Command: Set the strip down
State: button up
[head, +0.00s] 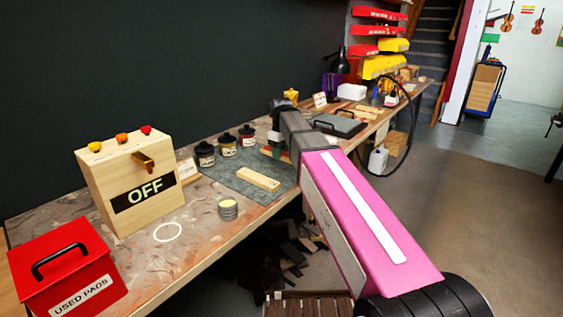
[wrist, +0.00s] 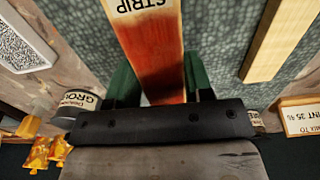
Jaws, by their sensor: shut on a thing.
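The strip (wrist: 150,45) is a flat wooden piece in the wrist view, with a red-brown stained end and a pale part labelled "STRIP". My gripper (wrist: 160,82) is shut on its stained end, with one green finger on each side. In the head view my gripper is over the far part of the grey mat (head: 228,180), mostly hidden by my arm. The strip is over the mat in the wrist view; I cannot tell whether it touches it.
A pale wood block (head: 258,180) lies on the mat, beside the strip. Several dark jars (head: 205,154) stand behind the mat. Bare bench surrounds a white ring (head: 168,232).

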aim_at(282, 166)
jog(key=shift+d+f, duration=0.1)
jog(key=shift+f, duration=1.95)
jog(key=o, duration=1)
jog(key=shift+f, duration=0.15)
jog(key=shift+c, duration=0.2)
notch_tip(282, 166, up, 12)
jog(key=shift+r, duration=0.15)
